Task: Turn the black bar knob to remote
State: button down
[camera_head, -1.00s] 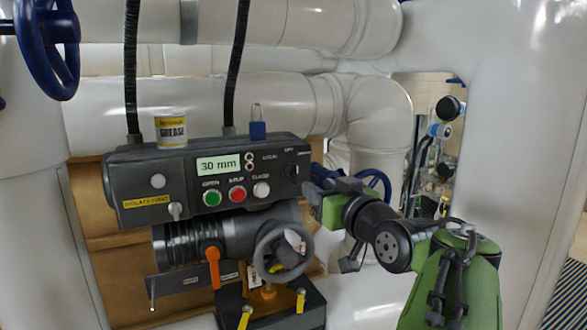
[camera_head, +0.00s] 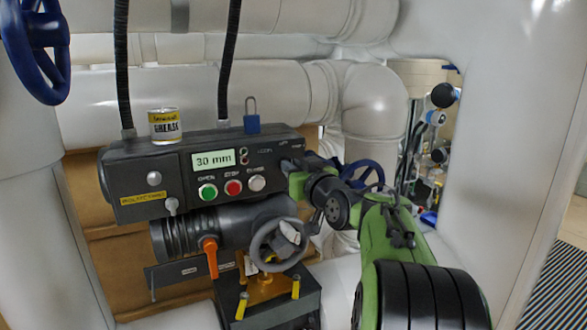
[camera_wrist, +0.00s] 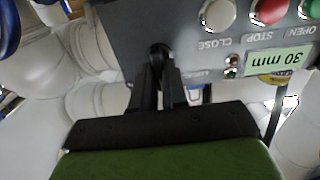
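The dark grey control box (camera_head: 143,180) carries a 30 mm display (camera_head: 213,159) and the green, red and white buttons. In the wrist view the panel (camera_wrist: 130,20) appears upside down. There the black bar knob (camera_wrist: 160,51) shows as a small dark shape at my fingertips. My gripper (camera_wrist: 162,70) has its two black fingers close together with a narrow gap, reaching the knob. Whether they pinch it or stand just around it, I cannot tell. In the head view my gripper (camera_head: 288,165) is at the box's right end and hides the knob and its labels.
A padlock (camera_head: 251,116) and a grease can (camera_head: 165,126) stand on top of the box. Below are a grey handwheel (camera_head: 258,255) and an orange lever (camera_head: 210,260). White pipes (camera_head: 350,120) surround it.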

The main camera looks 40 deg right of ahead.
dwell(0.4)
jog(key=m, duration=1.1)
jog(key=shift+d+f+m, duration=0.1)
jog(key=shift+d+m, duration=0.1)
jog(key=shift+m, duration=0.1)
dwell(0.4)
jog(key=c, duration=1.1)
grip_release()
jog(key=shift+c, duration=0.2)
jog(key=shift+s, duration=0.1)
